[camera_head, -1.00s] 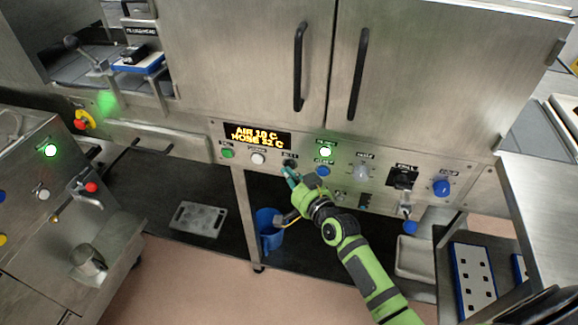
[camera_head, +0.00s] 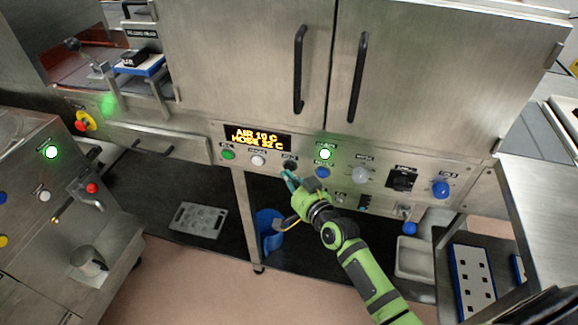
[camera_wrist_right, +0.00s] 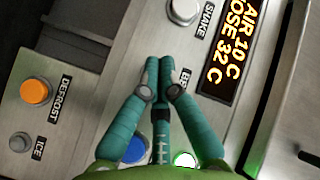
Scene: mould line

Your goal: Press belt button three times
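The dark round belt button (camera_head: 290,165) sits on the steel control panel, just right of a white button and below the amber display. My right gripper (camera_head: 288,175) is just below it in the head view. Its teal fingers look closed together and hold nothing. In the right wrist view the shut fingertips (camera_wrist_right: 159,62) lie over the panel beside a partly covered label starting "BE". The button is hidden there, and I cannot tell whether the fingertips touch it. My left gripper is not in view.
Close neighbours are the white button (camera_head: 258,159), the blue button (camera_head: 323,172) and a lit green lamp (camera_head: 325,154). The display (camera_head: 257,138) is above. Cabinet doors with black handles (camera_head: 298,70) rise over the panel. A blue bucket (camera_head: 268,230) stands below.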

